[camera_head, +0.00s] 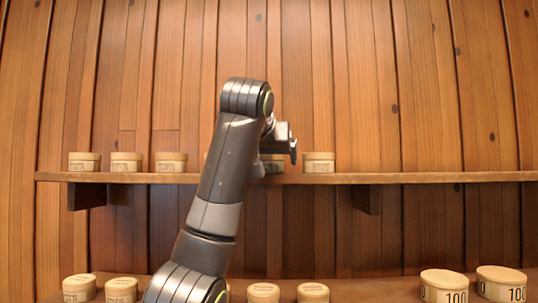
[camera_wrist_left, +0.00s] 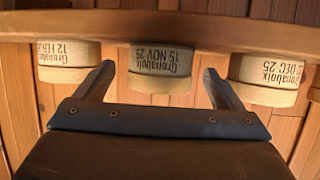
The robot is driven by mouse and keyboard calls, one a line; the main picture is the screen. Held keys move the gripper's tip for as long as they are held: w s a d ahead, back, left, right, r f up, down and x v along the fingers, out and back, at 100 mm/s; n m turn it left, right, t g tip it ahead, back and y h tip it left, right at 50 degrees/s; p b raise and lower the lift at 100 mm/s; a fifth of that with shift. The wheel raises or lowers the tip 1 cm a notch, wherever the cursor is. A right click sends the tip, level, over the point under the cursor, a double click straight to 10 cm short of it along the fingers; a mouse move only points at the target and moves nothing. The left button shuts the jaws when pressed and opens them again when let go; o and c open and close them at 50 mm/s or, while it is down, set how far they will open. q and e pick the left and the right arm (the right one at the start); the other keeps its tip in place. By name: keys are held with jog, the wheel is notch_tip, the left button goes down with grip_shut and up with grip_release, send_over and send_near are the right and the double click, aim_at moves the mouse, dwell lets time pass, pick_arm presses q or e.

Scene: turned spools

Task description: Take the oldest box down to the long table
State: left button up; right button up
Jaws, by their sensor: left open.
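Several small round pale boxes with date labels stand in a row on the wall shelf (camera_head: 420,178). In the left wrist view the picture is upside down. It shows a box marked 15 NOV 25 (camera_wrist_left: 163,62), one marked 12 FEB with its year unclear (camera_wrist_left: 68,52), and one marked DEC 25 with its day partly unclear (camera_wrist_left: 268,72). My left gripper (camera_head: 280,145) is at the shelf, open; its fingers (camera_wrist_left: 158,75) point at the 15 NOV 25 box, one to each side. Contact cannot be told. My left arm hides part of the row. My right gripper is not in view.
Below the shelf is a long wooden surface (camera_head: 380,290). It bears several small round boxes, such as one at the left (camera_head: 79,288), and two larger round boxes marked 100 (camera_head: 444,284) at the right. A plank wall stands behind. The shelf's right part is bare.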

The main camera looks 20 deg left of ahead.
pick_arm(q)
jog(key=shift+x, duration=1.3)
jog(key=shift+s, duration=0.15)
jog(key=shift+c, duration=1.1)
jog(key=c, duration=0.8)
jog(key=shift+c, duration=0.2)
jog(key=shift+r, duration=0.2)
